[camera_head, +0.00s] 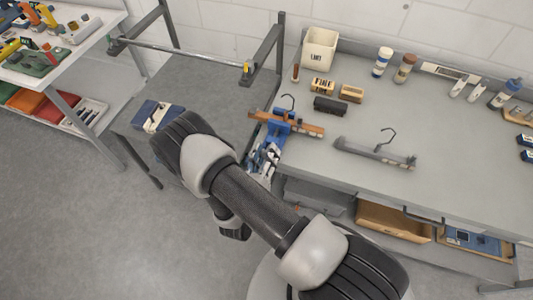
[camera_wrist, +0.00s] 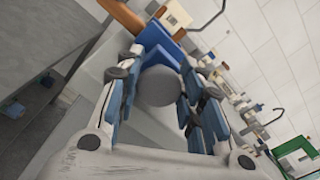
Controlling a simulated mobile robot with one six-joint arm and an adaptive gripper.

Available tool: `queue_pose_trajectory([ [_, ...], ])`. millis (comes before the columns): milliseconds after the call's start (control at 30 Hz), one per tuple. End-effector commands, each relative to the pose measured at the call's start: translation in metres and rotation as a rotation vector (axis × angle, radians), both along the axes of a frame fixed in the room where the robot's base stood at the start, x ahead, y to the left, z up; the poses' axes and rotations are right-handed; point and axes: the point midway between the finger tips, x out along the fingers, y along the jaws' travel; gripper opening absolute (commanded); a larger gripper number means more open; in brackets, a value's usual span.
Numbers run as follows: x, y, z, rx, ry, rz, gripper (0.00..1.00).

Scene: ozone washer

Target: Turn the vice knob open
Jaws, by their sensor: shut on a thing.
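The blue vice (camera_head: 281,129) is at the left edge of the grey workbench in the head view, with a brown wooden bar (camera_head: 307,130) across it. In the wrist view the blue vice body (camera_wrist: 163,42) is just beyond my fingers. Its round grey knob (camera_wrist: 158,87) sits between the blue-padded fingers of my gripper (camera_wrist: 157,100), which is shut on it. In the head view my gripper (camera_head: 262,164) is at the front of the vice, partly behind my arm. The knob does not show clearly there.
On the workbench (camera_head: 460,170) are a white bin (camera_head: 319,48), small boxes, bottles and a grey metal bar with a hook (camera_head: 374,152). An open wooden drawer or tray (camera_head: 393,221) is below. A grey table with a raised frame (camera_head: 205,85) stands left. Floor at lower left is clear.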

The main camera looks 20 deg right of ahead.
Motion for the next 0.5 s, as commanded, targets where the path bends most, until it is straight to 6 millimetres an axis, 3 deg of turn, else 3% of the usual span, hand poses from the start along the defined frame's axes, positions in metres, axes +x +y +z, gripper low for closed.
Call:
queue_pose_trajectory([
  [100, -0.0001, -0.0001, -0.0003, 0.001, 0.001, -0.001, 0.11],
  [133, -0.0001, -0.0002, -0.0002, 0.001, 0.001, -0.001, 0.36],
  [400, -0.0001, -0.0001, -0.0002, 0.001, -0.001, 0.000, 0.54],
  [500, -0.0001, -0.0001, -0.0002, 0.001, -0.001, 0.000, 0.55],
])
